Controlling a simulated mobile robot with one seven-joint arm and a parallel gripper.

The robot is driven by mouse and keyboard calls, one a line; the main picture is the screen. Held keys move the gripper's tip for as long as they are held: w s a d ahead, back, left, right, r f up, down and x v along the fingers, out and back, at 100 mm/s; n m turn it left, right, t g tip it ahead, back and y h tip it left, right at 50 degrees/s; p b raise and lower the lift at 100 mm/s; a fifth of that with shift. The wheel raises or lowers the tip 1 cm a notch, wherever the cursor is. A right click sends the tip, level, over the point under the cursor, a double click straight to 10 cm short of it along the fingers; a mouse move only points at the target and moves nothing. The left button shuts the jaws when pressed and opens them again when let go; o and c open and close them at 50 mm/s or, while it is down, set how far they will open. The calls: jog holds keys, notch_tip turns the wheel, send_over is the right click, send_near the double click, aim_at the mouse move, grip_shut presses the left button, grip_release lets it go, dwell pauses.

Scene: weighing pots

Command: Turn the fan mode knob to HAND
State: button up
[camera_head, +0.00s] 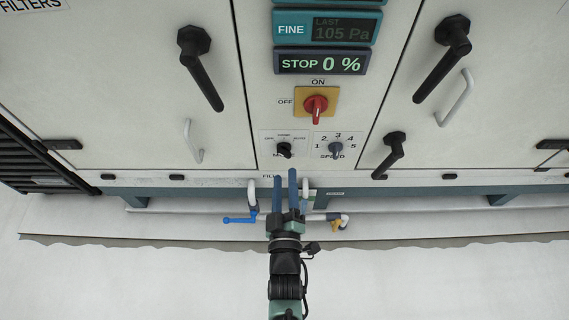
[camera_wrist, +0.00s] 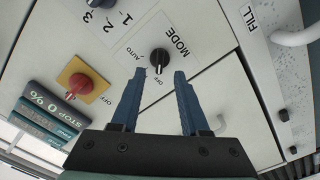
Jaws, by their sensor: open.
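The fan mode knob (camera_head: 284,150) is a small black knob on a white label plate, low on the cabinet's centre panel. In the wrist view the mode knob (camera_wrist: 160,57) sits just beyond the gap between my fingertips, apart from both fingers. "MODE", "AUTO" and "OFF" can be read around it there; the HAND mark cannot be made out. My gripper (camera_head: 286,172) is open and empty, its two blue fingers pointing at the panel just below the knob. It also shows in the wrist view (camera_wrist: 160,72).
A grey speed knob (camera_head: 335,148) is just right of the mode knob. A red switch (camera_head: 315,105) on a yellow plate and a display reading STOP 0 % (camera_head: 321,62) are above. Black door handles (camera_head: 201,68) flank the panel. A blue-handled valve (camera_head: 241,219) is below.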

aim_at(285, 156)
jog(key=shift+w+b, duration=0.7)
jog(key=shift+w, duration=2.1)
grip_shut()
